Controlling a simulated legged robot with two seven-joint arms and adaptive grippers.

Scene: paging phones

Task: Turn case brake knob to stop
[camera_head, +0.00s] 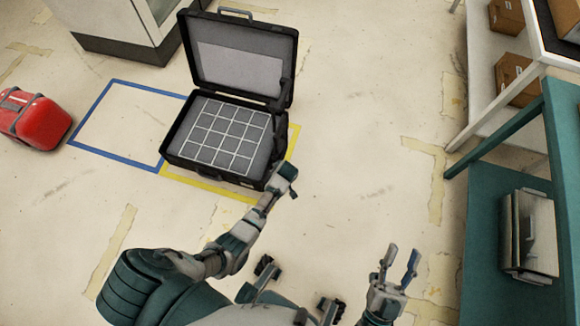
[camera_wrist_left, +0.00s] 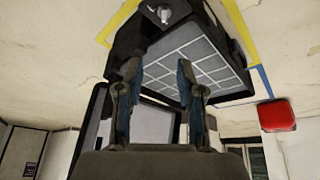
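The black case (camera_head: 170,150) stands open on the floor, with its lid (camera_head: 240,57) raised and a white grid over its grey inside. In the left wrist view the case (camera_wrist_left: 128,48) appears upside down, and a small pale knob (camera_wrist_left: 160,13) shows on its dark outer side. The knob cannot be made out in the head view. My left gripper (camera_head: 285,180) is at the case's near right corner. In the left wrist view its fingers (camera_wrist_left: 158,85) are apart with nothing between them. My right gripper (camera_head: 401,255) is open and empty, low over the floor, away from the case.
Yellow tape (camera_head: 212,188) edges the case, and a blue tape outline (camera_head: 107,157) lies left of it. A red case (camera_head: 38,122) is at far left. A teal shelf (camera_head: 500,140) and a white rack (camera_head: 478,60) with boxes stand at right. The middle floor is clear.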

